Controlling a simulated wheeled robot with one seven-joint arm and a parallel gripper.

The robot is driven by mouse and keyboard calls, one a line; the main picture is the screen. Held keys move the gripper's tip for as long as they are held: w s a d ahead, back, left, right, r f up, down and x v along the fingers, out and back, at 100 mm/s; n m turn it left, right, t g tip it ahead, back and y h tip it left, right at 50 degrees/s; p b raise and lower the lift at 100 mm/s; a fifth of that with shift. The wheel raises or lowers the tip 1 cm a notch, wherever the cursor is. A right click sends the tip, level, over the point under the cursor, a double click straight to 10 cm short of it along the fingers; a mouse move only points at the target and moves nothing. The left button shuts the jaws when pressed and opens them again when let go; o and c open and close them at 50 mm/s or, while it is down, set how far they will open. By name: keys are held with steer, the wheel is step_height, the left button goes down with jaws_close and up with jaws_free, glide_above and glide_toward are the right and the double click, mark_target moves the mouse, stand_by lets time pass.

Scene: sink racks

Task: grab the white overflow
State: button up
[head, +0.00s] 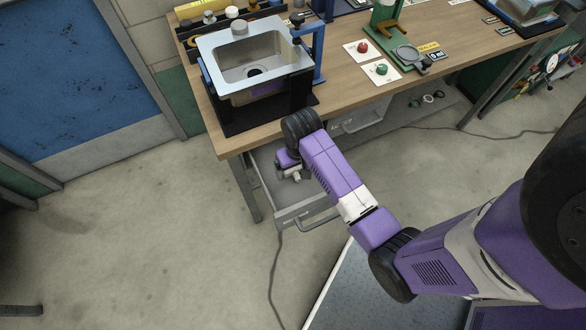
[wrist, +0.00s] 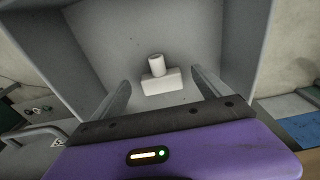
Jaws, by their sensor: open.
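The white overflow (wrist: 161,80) is a pale part with a short round tube on a rectangular block. It sits on the grey floor of an open drawer (wrist: 101,30) in the wrist view. My gripper (wrist: 160,82) is open, with one finger to the left and one to the right of the overflow in the picture. A gap shows on both sides, and I cannot tell how far above it the fingers are. In the head view my gripper (head: 287,160) is over the open drawer (head: 308,211) under the bench; a small white shape there is partly hidden.
The wooden bench (head: 350,85) carries a metal sink (head: 222,46) in a black stand close above the drawer. A green stand (head: 384,32) and cards with a red and a green knob are further right. The drawer walls surround my gripper. Floor at left is clear.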

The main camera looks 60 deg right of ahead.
steer(key=shift+w+f, duration=0.1)
steer(key=shift+f, duration=0.75)
steer(key=shift+c, duration=0.2)
steer(key=c, duration=1.4)
